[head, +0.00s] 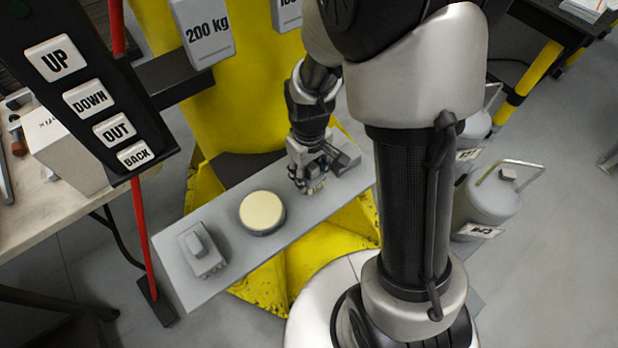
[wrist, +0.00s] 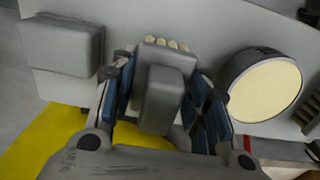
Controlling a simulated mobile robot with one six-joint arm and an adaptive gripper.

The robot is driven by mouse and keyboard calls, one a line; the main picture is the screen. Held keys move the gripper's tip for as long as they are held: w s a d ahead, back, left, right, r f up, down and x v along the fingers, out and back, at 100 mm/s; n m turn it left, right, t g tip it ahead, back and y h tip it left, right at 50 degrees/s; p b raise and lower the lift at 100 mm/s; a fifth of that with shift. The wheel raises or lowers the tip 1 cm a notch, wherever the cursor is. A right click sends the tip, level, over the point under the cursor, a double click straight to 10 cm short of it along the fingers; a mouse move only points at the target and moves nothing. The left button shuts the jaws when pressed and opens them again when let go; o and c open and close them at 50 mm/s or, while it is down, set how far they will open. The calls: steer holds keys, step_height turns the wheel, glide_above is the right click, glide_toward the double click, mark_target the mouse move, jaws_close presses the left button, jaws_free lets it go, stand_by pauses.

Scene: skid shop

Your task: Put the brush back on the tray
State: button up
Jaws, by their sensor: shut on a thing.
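The brush (wrist: 165,75) is a grey block with a raised grey grip and cream bristle tufts along one edge. In the wrist view it sits between the blue-padded fingers of my gripper (wrist: 158,105), which is shut on it. The tray (head: 222,272) is a long flat grey plate in front of the yellow column. In the head view my gripper (head: 311,180) is over the tray's right half, with the cream bristles showing just below the fingers. I cannot tell whether the bristles touch the tray.
On the tray, a round cream-topped tin (head: 262,211) stands left of my gripper, and a grey block (head: 345,157) is close on its right. A grey block with a raised grip (head: 202,250) lies at the left end. A black button panel (head: 85,85) hangs upper left.

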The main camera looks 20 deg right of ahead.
step_height(320, 180, down, 3)
steer(key=shift+r+b, duration=0.2)
steer(key=shift+b, duration=0.1)
steer(key=shift+c, duration=0.4)
steer(key=o, duration=1)
